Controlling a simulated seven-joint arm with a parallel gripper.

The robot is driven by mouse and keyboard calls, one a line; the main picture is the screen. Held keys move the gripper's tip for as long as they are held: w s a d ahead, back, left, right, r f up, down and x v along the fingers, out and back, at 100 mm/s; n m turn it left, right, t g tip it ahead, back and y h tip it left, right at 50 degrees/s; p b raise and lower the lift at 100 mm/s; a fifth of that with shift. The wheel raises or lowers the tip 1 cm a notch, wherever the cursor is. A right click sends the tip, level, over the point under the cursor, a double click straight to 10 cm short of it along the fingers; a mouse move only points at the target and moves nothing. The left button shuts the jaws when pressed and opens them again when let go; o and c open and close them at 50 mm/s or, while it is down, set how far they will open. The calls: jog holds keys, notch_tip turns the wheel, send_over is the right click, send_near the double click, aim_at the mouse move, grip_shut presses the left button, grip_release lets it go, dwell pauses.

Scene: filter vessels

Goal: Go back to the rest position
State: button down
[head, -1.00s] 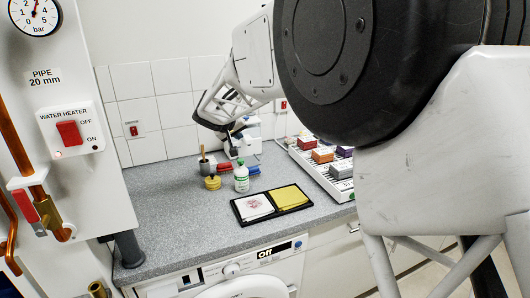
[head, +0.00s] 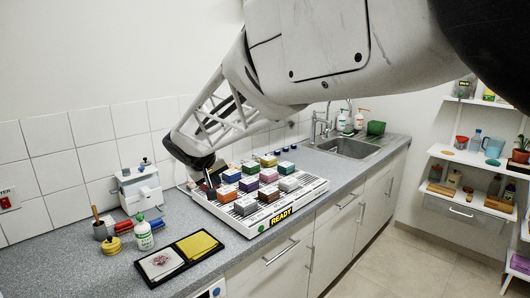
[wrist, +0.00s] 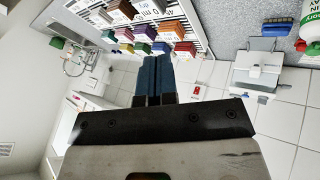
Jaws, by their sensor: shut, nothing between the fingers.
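My gripper (wrist: 153,82) is in the wrist view with its two blue fingers pressed together, shut and empty. In the head view my gripper (head: 212,180) hangs at the end of the arm near the left end of the white tray (head: 312,193), and its fingers are hard to make out there. The tray holds several coloured blocks and has a label reading READY. I cannot tell from these views how high the fingers are above the counter.
A black case with a white and a yellow pad (head: 198,245), a green-capped bottle (head: 144,235), a yellow pot (head: 112,246) and a white device (head: 138,189) stand on the counter left of the tray. A sink (head: 350,148) is beyond it. Shelves (head: 465,205) stand at the right.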

jog(key=s+d+m+g, duration=0.1)
jog(key=s+d+m, duration=0.1)
jog(key=s+d, duration=0.85)
jog(key=s+d+m+g, duration=0.1)
jog(key=s+d+g, duration=0.1)
jog(key=s+d, duration=0.8)
jog(key=s+d+f+m+y, duration=0.1)
jog(key=s+d+f, duration=0.2)
jog(key=s+d, duration=0.3)
jog(key=s+d+f+m+g+y, duration=0.1)
jog(key=s+d+f, duration=0.2)
jog(key=s+d, duration=0.3)
jog(key=s, duration=0.5)
jog(key=shift+s, duration=0.3)
